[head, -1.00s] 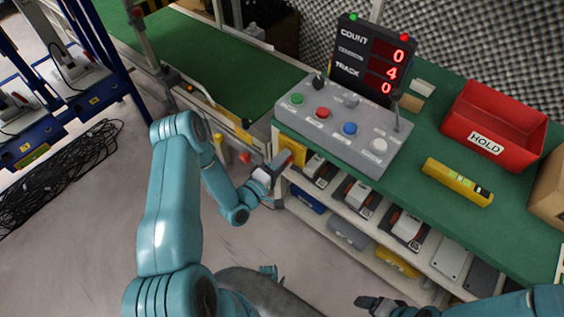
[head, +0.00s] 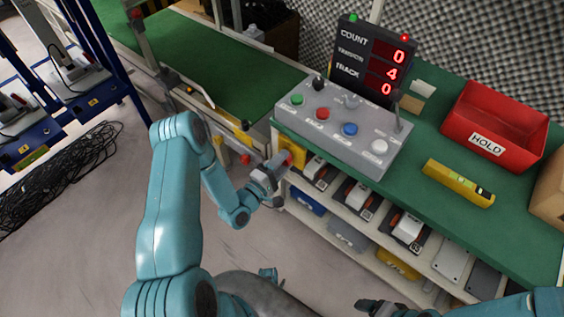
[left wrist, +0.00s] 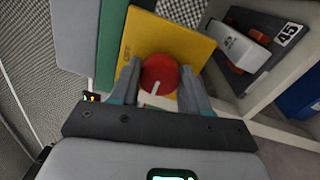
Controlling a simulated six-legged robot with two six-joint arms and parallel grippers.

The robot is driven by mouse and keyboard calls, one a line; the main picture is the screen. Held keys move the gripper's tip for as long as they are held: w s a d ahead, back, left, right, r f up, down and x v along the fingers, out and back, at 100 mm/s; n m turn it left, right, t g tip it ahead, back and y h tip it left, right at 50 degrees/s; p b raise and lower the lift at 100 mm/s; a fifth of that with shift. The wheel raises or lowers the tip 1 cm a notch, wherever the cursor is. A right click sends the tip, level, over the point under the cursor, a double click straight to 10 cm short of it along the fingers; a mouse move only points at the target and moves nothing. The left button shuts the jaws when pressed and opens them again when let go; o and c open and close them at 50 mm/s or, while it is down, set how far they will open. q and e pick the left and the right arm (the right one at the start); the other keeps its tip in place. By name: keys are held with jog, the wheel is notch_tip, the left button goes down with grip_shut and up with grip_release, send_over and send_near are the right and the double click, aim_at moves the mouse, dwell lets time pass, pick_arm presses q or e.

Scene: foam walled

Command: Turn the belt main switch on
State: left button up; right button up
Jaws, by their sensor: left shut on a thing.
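The main switch is a red round knob (left wrist: 160,70) with a short white mark, on a yellow plate (left wrist: 188,48) with small dark lettering at its left. In the head view the yellow plate (head: 292,153) sits on the left end of the green-topped bench. My left gripper (head: 279,167) is at the knob. In the left wrist view its two fingers (left wrist: 158,84) stand on either side of the knob and are shut on it. The white mark points down toward my gripper, tilted slightly. My right gripper (head: 374,305) is low at the bottom edge, away from the bench, its jaws unclear.
A grey control box (head: 345,128) with coloured buttons stands above the switch on the bench. A display (head: 372,62), a red HOLD bin (head: 494,118) and a yellow level (head: 458,183) are also there. Shelves below hold devices. The green belt (head: 205,60) lies to the left.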

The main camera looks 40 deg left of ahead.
pick_arm(q)
jog(key=o, duration=1.1)
jog(key=shift+c, duration=0.2)
jog(key=s+a+f+p, duration=0.1)
jog(key=s, duration=1.5)
jog(key=shift+s, duration=0.15)
jog(key=w+d+r+m+g+h, duration=0.1)
jog(key=w+d+r+m+h, duration=0.5)
jog(key=w+d+h, duration=0.45)
jog(key=s+d+f+m+g+y, duration=0.2)
jog(key=d+f+m+g+y, duration=0.4)
jog(key=d+g, duration=0.45)
jog(key=s+a+f+m+g+y, duration=0.2)
jog(key=s+f+m+g, duration=0.3)
jog(key=s, duration=0.7)
notch_tip(320, 180, up, 18)
jog(key=s+g+p, duration=0.1)
jog(key=p, duration=1.7)
jog(key=shift+d+g+p, duration=0.3)
jog(key=shift+g+p, duration=0.05)
